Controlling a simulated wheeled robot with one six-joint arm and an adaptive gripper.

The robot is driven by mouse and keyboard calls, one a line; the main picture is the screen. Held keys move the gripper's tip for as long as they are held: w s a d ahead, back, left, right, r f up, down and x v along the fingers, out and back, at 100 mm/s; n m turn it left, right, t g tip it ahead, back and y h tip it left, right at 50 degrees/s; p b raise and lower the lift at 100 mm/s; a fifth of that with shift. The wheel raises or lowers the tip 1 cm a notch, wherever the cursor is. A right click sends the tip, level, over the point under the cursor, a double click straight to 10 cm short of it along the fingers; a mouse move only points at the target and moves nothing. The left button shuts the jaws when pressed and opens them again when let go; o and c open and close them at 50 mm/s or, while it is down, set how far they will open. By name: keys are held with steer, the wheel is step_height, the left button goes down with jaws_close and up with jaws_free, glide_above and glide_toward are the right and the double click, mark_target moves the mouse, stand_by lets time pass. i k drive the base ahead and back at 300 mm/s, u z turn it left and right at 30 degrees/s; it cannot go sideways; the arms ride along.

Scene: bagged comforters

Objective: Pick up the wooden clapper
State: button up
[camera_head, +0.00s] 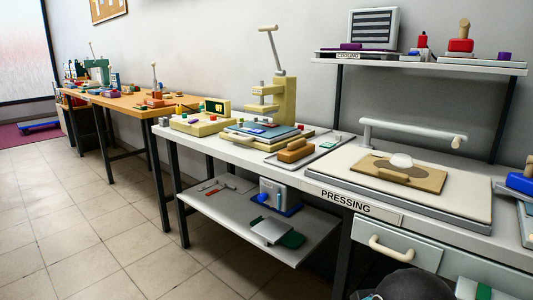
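What looks like the wooden clapper (295,151) is a tan-brown wooden block with a raised grip on top. It lies on a flat grey tray (325,150) on the white bench, left of the pressing board. Nothing is touching it from above. My gripper cannot be made out. Only a dark rounded shape, probably part of my arm, shows at the bottom edge.
A cream press (268,105) stands just behind and left of the block. The pressing board (340,177) with a white bar handle (410,132) is to the right, bearing a wooden board (425,181). A shelf (470,67) hangs above. Tiled floor (110,250) is open at left.

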mark_target(298, 149)
steer(key=u, duration=1.55)
steer(key=i, duration=1.35)
steer(key=z, duration=2.4)
